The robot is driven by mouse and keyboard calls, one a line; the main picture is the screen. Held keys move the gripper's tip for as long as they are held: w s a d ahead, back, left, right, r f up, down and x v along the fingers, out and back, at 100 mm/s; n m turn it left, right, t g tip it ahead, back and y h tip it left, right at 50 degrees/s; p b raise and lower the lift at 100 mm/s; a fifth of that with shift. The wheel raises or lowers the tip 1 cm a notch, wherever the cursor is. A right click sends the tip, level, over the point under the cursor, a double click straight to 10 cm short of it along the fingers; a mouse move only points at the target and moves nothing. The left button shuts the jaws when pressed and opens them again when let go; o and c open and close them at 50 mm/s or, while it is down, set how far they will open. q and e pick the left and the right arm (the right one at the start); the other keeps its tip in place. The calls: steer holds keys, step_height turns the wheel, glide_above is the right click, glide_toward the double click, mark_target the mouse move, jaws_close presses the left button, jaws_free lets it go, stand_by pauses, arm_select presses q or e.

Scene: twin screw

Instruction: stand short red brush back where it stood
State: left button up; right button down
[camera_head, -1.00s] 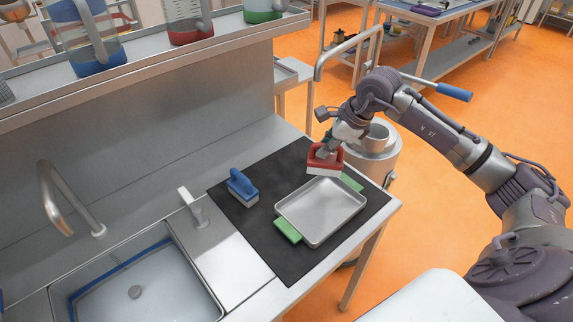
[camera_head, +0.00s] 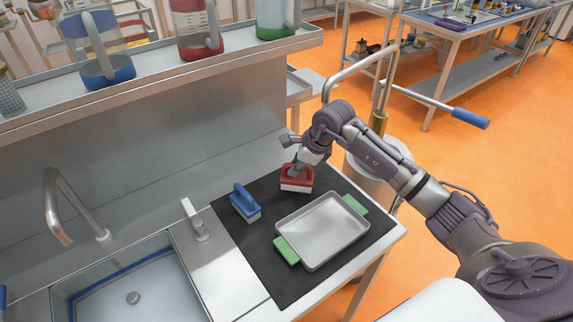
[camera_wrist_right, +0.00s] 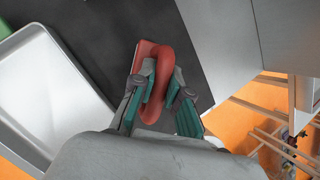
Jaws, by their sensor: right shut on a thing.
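The short red brush (camera_head: 297,180) has a red top and pale bristles. It is upright at the back of the black mat (camera_head: 258,268), bristles down, on or just above it; I cannot tell which. My right gripper (camera_head: 297,170) is shut on its handle from above. In the right wrist view, the green-padded fingers of the right gripper (camera_wrist_right: 157,97) straddle the red loop handle of the brush (camera_wrist_right: 160,60). My left gripper is not in view.
A blue brush (camera_head: 244,203) stands left of the red one on the mat. A metal tray with green handles (camera_head: 322,232) lies in front. A sink (camera_head: 140,290) and faucet (camera_head: 60,205) are at left. Jugs stand on the shelf (camera_head: 150,78) above.

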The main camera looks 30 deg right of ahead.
mark_target(286, 169)
steer(key=shift+w+a+f+p, duration=0.3)
steer(key=shift+w+a+f, duration=0.15)
steer(key=shift+w, duration=0.2)
steer(key=shift+w+a+f+p, duration=0.3)
steer(key=shift+w+f, duration=0.2)
steer(key=shift+w, duration=0.1)
steer(key=shift+w+f, duration=0.15)
steer(key=shift+f, duration=0.05)
steer(key=shift+f+b, duration=0.2)
steer(key=shift+b, duration=0.1)
steer(key=c, duration=1.2)
jaws_free()
steer(key=shift+o, duration=0.2)
steer(key=shift+r, duration=0.15)
